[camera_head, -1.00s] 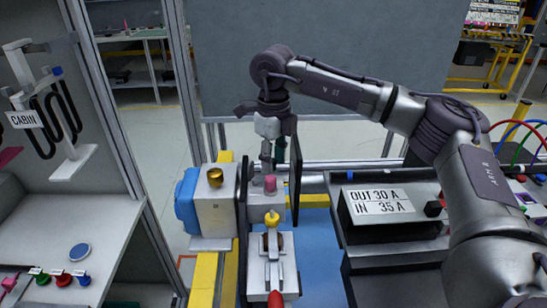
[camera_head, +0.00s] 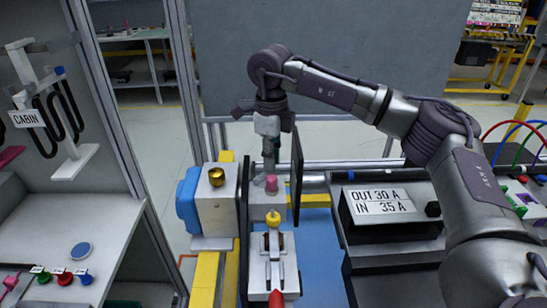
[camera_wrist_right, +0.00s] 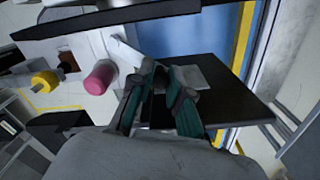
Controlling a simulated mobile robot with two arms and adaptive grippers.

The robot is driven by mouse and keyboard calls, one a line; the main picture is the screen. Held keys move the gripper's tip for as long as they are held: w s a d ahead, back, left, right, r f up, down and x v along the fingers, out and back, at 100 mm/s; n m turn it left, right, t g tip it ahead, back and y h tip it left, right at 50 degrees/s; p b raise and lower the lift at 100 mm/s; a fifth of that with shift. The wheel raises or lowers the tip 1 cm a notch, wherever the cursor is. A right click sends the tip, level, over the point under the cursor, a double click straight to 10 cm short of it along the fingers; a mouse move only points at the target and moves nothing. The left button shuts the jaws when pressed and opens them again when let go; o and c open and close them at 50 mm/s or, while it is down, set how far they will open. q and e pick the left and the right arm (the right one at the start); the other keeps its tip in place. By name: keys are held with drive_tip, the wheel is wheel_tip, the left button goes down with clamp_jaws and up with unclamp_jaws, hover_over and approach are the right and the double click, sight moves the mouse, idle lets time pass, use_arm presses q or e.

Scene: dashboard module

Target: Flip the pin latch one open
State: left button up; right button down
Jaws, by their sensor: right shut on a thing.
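My right gripper (camera_head: 268,158) points down behind a pink knob (camera_head: 271,184) on the grey fixture. In the wrist view its teal-and-dark fingers (camera_wrist_right: 162,95) are drawn together on a small part, apparently the pin latch, mostly hidden between them. A pale rod-like piece (camera_wrist_right: 124,50) lies just left of the fingers, and the pink knob (camera_wrist_right: 98,77) is further left. A dark upright plate (camera_head: 297,172) stands right of the gripper; it also shows beside the fingers in the wrist view (camera_wrist_right: 235,97). My left gripper is not in view.
A yellow knob (camera_head: 272,218) and a red-tipped lever (camera_head: 276,297) sit nearer on the fixture. A box with a brass-coloured knob (camera_head: 216,176) stands left. A panel marked OUT 30 A (camera_head: 380,207) is right. The blue surface (camera_head: 318,262) between is clear.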

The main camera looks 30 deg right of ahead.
drive_tip(key=c, duration=1.1)
unclamp_jaws()
drive_tip(key=shift+r, duration=0.1)
wheel_tip(320, 180, up, 12)
drive_tip(key=shift+f, duration=0.1)
